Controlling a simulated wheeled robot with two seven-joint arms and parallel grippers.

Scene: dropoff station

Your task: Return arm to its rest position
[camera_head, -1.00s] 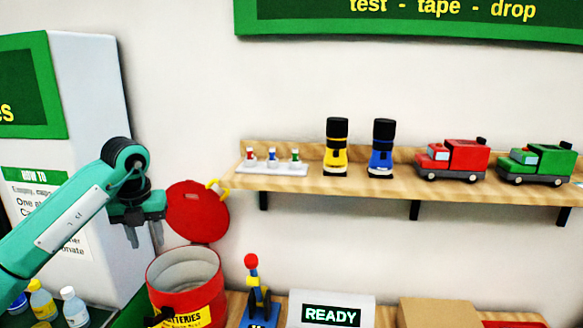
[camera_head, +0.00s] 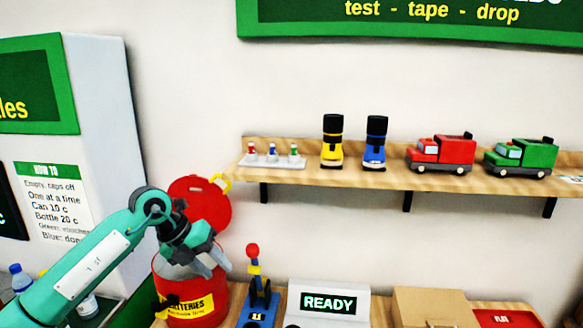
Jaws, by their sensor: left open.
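My left arm comes in from the lower left in the head view. Its gripper (camera_head: 212,264) is open, with the two fingers apart and pointing down over the mouth of the red batteries bin (camera_head: 193,305). I see nothing between the fingers. The bin's round red lid (camera_head: 207,206) stands open behind the gripper, with a yellow handle at its edge. The arm and gripper hide part of the bin's opening. My right gripper is not in view.
A wooden shelf (camera_head: 345,175) holds small bottles, two flashlights and two toy trucks. Below are a blue stand with a red ball (camera_head: 253,250), a READY display (camera_head: 329,303), a cardboard box (camera_head: 432,308) and a red tray (camera_head: 506,317). A white machine (camera_head: 103,130) stands left.

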